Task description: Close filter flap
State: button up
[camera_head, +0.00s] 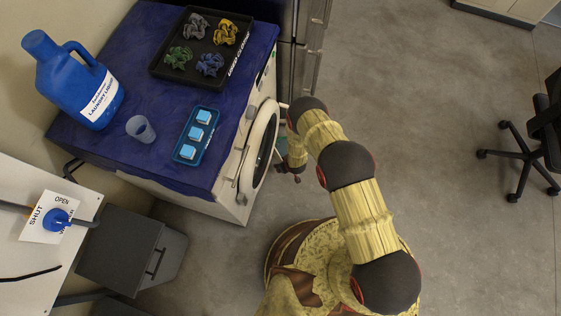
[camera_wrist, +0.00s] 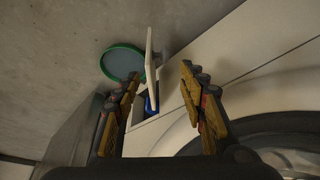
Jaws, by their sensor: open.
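The filter flap (camera_wrist: 151,58) is a thin white panel at the foot of the white washing machine (camera_wrist: 215,75). In the wrist view it stands open, swung out from the front, with a blue part (camera_wrist: 150,104) in the opening beside it. My gripper (camera_wrist: 161,76) is open and empty; its two fingers show on either side of the flap's lower part, and I cannot tell whether they touch it. In the head view my gripper (camera_head: 293,173) is low in front of the machine's round door (camera_head: 262,143). I cannot make out the flap clearly there.
A green-rimmed round dish (camera_wrist: 122,62) lies on the floor beside the flap. The machine's round door stands out near my arm. A grey bin (camera_head: 125,248) stands left of the machine. The floor to the right is clear up to an office chair (camera_head: 540,140).

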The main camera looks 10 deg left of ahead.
jog(key=b+x, duration=0.4)
jog(key=x, duration=0.6)
jog(key=shift+f, duration=0.35)
jog(key=shift+c, duration=1.1)
jog(key=c, duration=0.7)
grip_shut()
